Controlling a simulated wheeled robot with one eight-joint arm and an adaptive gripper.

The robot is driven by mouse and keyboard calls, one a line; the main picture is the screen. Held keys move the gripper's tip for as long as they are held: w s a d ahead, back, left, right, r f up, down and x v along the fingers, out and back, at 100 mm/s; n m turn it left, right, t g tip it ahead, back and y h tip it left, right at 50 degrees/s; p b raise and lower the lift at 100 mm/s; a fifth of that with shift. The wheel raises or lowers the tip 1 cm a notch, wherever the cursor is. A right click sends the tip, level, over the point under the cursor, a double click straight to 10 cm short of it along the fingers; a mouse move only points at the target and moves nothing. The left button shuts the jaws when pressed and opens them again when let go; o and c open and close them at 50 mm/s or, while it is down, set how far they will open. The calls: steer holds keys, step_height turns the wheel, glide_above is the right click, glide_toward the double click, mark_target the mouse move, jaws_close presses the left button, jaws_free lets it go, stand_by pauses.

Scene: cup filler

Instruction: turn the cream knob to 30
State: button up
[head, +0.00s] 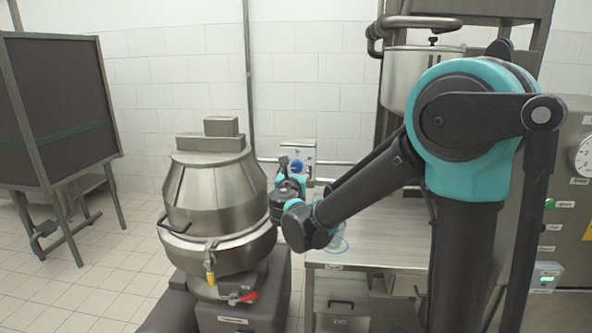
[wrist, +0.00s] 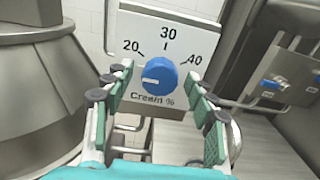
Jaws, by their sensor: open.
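The cream knob (wrist: 161,76) is a round blue dial on a pale plate (wrist: 168,30) marked 20, 30 and 40, with "Cream %" below it. Its white pointer line lies on the left side of its face, pointing left, below the 20 mark. In the head view the knob (head: 297,167) shows small on a panel at the back wall. My gripper (wrist: 157,84) is open, with one finger on each side of the knob in the wrist view and visible gaps beside it. In the head view my gripper (head: 284,166) is just left of the knob, partly overlapping the panel.
A large steel vessel (head: 212,190) stands left of my arm, close to the gripper. A steel bench (head: 385,240) lies below the panel. A second panel with a blue knob (wrist: 270,84) and a bent pipe (wrist: 244,92) are at the right in the wrist view.

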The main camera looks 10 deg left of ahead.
steer(key=shift+w, duration=0.1)
steer(key=c, duration=1.2)
steer(key=shift+o, duration=0.2)
steer(key=shift+m, duration=0.4)
steer(key=m, duration=0.8)
steer(key=shift+m, duration=0.3)
steer(key=m, duration=0.4)
steer(key=shift+f+m, duration=0.1)
steer(key=shift+m, duration=2)
